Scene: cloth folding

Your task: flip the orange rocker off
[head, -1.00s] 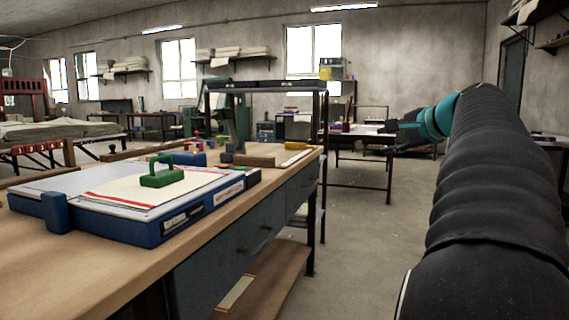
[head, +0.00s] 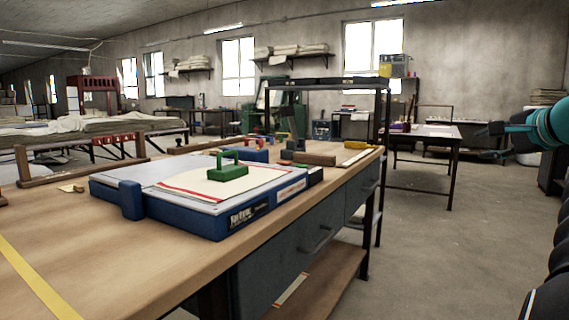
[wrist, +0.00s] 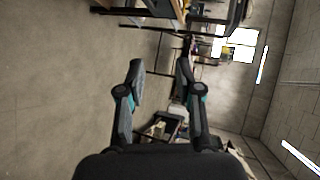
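I cannot make out an orange rocker in either view. In the head view my gripper (head: 492,141) shows small at the right edge, out in the air to the right of the workbench (head: 80,245). Nothing is close to its fingertips. On the bench lies a blue flat case (head: 205,218) with a white top and a sheet on it. A green handled block (head: 228,168) stands on the sheet.
Yellow tape (head: 38,278) crosses the bench's near left. A wooden block (head: 310,158) and small coloured items stand at its far end. A dark shelf rack (head: 380,130) rises behind it. A table (head: 425,140) stands farther back. The floor (head: 440,255) right of the bench is clear.

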